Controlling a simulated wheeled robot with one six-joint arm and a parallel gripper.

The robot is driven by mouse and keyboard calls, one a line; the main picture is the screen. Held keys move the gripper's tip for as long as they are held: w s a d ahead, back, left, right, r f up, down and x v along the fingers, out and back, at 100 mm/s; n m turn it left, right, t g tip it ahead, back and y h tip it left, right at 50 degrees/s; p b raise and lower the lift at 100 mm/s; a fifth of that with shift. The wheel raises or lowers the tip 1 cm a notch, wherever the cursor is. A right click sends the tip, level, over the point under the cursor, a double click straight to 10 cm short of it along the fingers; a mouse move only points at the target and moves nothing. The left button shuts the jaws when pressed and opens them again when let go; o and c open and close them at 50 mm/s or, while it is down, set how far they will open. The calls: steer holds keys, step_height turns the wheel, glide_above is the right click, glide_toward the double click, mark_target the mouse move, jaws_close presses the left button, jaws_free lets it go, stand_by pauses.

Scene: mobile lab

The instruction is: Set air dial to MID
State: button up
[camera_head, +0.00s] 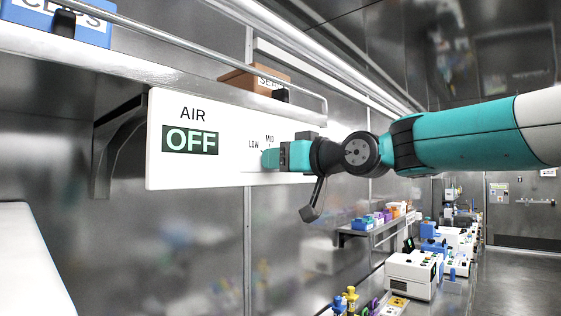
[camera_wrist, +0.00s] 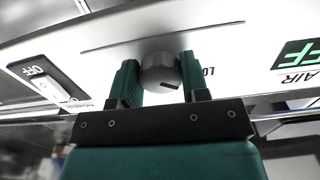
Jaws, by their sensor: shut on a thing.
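The white AIR panel (camera_head: 210,105) is on the wall in the head view, and its display (camera_head: 190,141) reads OFF. My gripper (camera_head: 270,158) is at the panel, beside the LOW and MID labels. In the wrist view the grey round air dial (camera_wrist: 158,72) sits between the two teal fingers of my gripper (camera_wrist: 160,80), which are shut on it. A dark pointer line shows on its face, slanting toward the right of that picture, near the partly hidden LOW label. The gripper hides the dial in the head view.
A switch marked OFF (camera_wrist: 48,85) is left of the dial in the wrist view. A shelf above the panel holds a blue bin (camera_head: 75,22) and a brown box (camera_head: 255,80). A metal bracket (camera_head: 115,140) is at the panel's left. Lab equipment lines the bench behind.

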steer(key=m, duration=0.5)
steer(key=shift+b, duration=0.35)
steer(key=m, duration=0.5)
steer(key=shift+r+m, duration=0.1)
steer(key=shift+m, duration=0.3)
steer(key=o, duration=0.9)
steer(key=shift+s, duration=0.1)
steer(key=b+v, duration=0.7)
steer(key=v, duration=1)
steer(key=shift+s+d+r, duration=0.1)
